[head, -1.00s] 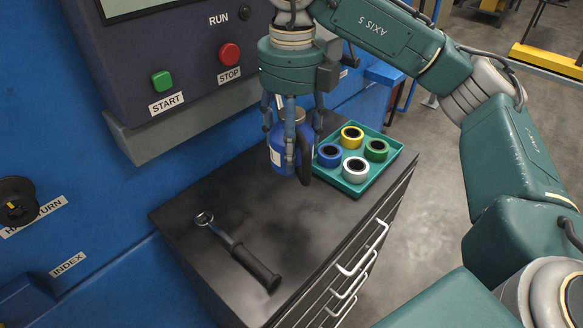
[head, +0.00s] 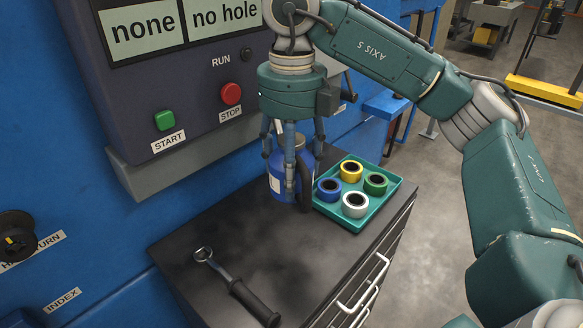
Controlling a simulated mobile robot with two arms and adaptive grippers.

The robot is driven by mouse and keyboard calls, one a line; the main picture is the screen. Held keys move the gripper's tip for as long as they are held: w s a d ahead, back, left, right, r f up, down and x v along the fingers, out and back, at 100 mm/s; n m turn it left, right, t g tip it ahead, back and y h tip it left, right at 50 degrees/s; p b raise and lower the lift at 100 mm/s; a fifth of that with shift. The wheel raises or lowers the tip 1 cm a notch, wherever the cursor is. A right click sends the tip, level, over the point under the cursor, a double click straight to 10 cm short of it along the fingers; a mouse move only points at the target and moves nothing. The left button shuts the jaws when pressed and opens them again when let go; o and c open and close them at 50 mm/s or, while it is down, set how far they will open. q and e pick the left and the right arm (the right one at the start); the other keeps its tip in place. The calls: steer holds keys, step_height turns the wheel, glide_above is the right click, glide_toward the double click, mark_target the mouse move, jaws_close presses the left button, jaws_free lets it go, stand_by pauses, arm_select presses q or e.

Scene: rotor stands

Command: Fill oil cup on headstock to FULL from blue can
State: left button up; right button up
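The blue can (head: 276,183) with a pale label and a dark handle is upright over the far part of the dark cabinet top, left of the teal tray. My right gripper (head: 291,180) comes down on it from above, its fingers closed around the can's upper part and handle. The fingers partly hide the can and its cap. Whether the can's base touches the cabinet top is hard to tell. The oil cup cannot be made out. Of the blue machine, the panel (head: 195,95) and front are in view. My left gripper is out of view.
The teal tray (head: 372,218) holds several coloured rings just right of the can. A black-handled wrench (head: 238,288) lies on the cabinet top (head: 200,245) nearer me. The START button (head: 165,121) and STOP button (head: 231,94) are on the panel left of my gripper.

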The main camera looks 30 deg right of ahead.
steer(key=shift+r+p, duration=1.75)
steer(key=shift+r, duration=0.25)
